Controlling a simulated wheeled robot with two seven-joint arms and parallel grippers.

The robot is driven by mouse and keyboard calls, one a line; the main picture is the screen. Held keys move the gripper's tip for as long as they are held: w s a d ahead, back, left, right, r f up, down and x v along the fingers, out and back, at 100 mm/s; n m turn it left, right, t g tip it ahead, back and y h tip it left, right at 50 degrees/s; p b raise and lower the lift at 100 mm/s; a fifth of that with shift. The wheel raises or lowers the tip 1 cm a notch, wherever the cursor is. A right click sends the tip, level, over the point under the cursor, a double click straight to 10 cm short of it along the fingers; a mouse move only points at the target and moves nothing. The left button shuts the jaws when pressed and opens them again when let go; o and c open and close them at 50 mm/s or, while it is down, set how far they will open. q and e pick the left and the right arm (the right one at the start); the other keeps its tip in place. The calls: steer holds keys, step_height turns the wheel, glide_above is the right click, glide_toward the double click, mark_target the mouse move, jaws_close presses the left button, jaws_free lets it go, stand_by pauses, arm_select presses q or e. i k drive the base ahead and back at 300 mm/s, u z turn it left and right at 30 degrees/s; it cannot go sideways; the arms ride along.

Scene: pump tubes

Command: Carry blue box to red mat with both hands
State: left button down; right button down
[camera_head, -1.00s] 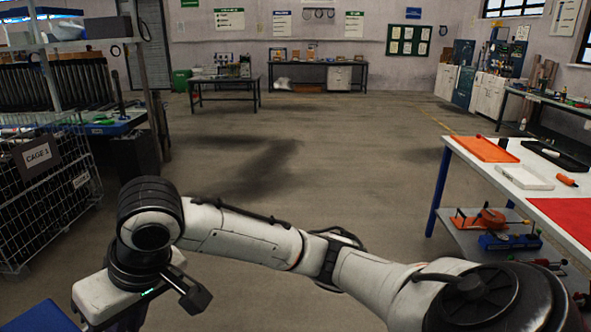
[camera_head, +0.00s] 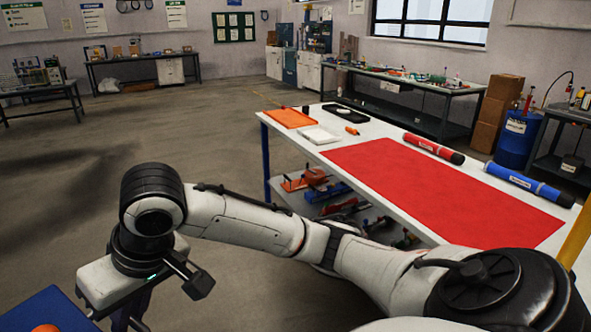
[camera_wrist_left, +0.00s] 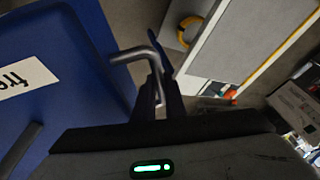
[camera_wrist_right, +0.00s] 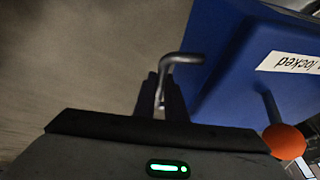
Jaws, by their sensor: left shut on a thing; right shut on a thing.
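The blue box (camera_head: 45,310) shows only as a corner at the bottom left of the head view. It fills the left of the left wrist view (camera_wrist_left: 50,60) and the right of the right wrist view (camera_wrist_right: 235,60). My left gripper (camera_wrist_left: 158,95) is shut on a bent metal handle on one side of the box. My right gripper (camera_wrist_right: 162,95) is shut on a matching handle on the other side. An orange knob (camera_wrist_right: 285,142) stands out from the box. The red mat (camera_head: 430,190) lies flat on the white table (camera_head: 300,147), right of the box and my arm.
The table also holds an orange tray (camera_head: 290,117), a white tray (camera_head: 318,134), a black tray (camera_head: 352,113), a red tube (camera_head: 433,148) and a blue tube (camera_head: 530,184). A blue barrel (camera_head: 517,140) stands behind. Open floor (camera_head: 170,130) lies left of the table.

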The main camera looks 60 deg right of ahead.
mark_target(420, 190)
steer(key=z, duration=0.4)
steer(key=i, duration=0.45)
steer(key=z, duration=0.9)
steer(key=i, duration=1.05)
steer(key=z, duration=1.05)
steer(key=i, duration=1.1)
steer(key=z, duration=1.15)
steer(key=i, duration=0.85)
steer(key=u, duration=3.6)
